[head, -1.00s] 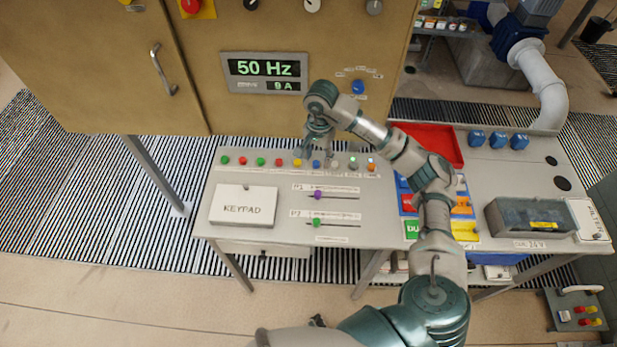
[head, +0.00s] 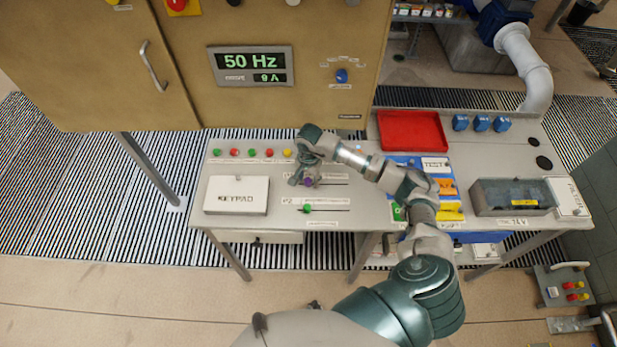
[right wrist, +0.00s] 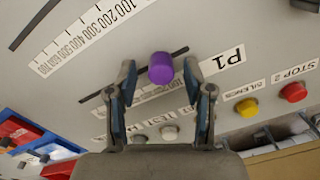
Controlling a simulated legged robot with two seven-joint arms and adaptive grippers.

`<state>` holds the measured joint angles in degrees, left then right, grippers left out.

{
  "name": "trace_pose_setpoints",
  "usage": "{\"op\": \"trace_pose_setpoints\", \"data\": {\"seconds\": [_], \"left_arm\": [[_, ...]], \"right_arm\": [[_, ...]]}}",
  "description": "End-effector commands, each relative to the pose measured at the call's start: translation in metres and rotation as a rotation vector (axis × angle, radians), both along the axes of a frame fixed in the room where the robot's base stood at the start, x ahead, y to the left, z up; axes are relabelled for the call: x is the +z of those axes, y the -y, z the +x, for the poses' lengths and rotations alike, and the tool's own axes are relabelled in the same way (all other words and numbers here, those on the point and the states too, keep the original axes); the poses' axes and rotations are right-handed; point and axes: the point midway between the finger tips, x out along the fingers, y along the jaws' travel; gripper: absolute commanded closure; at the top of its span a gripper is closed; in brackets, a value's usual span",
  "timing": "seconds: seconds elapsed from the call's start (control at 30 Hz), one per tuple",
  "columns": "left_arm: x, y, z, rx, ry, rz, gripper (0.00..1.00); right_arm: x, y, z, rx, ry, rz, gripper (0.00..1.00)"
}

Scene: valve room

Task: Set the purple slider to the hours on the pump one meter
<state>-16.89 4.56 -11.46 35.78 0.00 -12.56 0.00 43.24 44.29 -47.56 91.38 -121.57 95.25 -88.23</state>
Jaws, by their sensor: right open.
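The purple slider (right wrist: 161,67) is a round knob on a dark slot beside the P1 label (right wrist: 232,57) in the right wrist view. In the head view the purple slider (head: 308,182) shows just under my right gripper (head: 306,181). In the right wrist view my right gripper (right wrist: 160,85) is open, its fingers on either side of the knob and apart from it. The scale along the slot is partly hidden by the fingers. The display (head: 251,66) reads 50 Hz and 9 A. No hours meter is readable. My left gripper is out of view.
The green slider (head: 307,209) sits on the P2 slot below. A row of coloured buttons (head: 252,153) runs along the panel's back. The KEYPAD box (head: 237,195) is at left; a red tray (head: 412,130) and grey box (head: 512,197) are at right.

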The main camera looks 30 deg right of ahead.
Motion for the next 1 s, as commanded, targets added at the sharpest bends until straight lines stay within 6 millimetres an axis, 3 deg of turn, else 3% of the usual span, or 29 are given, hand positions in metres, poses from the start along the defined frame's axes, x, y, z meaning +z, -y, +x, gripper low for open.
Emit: {"op": "trace_pose_setpoints", "data": {"seconds": [0.1,0.27,0.47,0.5,0.77,1.0], "left_arm": [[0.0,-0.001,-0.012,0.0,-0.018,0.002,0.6],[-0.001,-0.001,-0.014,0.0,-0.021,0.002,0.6],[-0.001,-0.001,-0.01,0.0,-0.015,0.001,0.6],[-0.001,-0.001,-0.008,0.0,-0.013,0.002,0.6],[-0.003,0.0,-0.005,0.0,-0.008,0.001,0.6],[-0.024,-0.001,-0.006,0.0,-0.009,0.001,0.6]], "right_arm": [[-0.002,-0.001,0.0,0.001,0.0,0.0,0.48],[-0.002,-0.001,0.0,0.0,0.001,-0.001,0.48],[-0.002,0.0,0.0,0.0,0.0,0.0,0.96],[-0.002,0.0,0.0,0.0,0.0,0.0,1.0],[-0.003,0.007,-0.003,-0.002,0.0,-0.004,1.0],[-0.006,0.057,-0.032,-0.005,0.0,-0.008,1.0]]}}
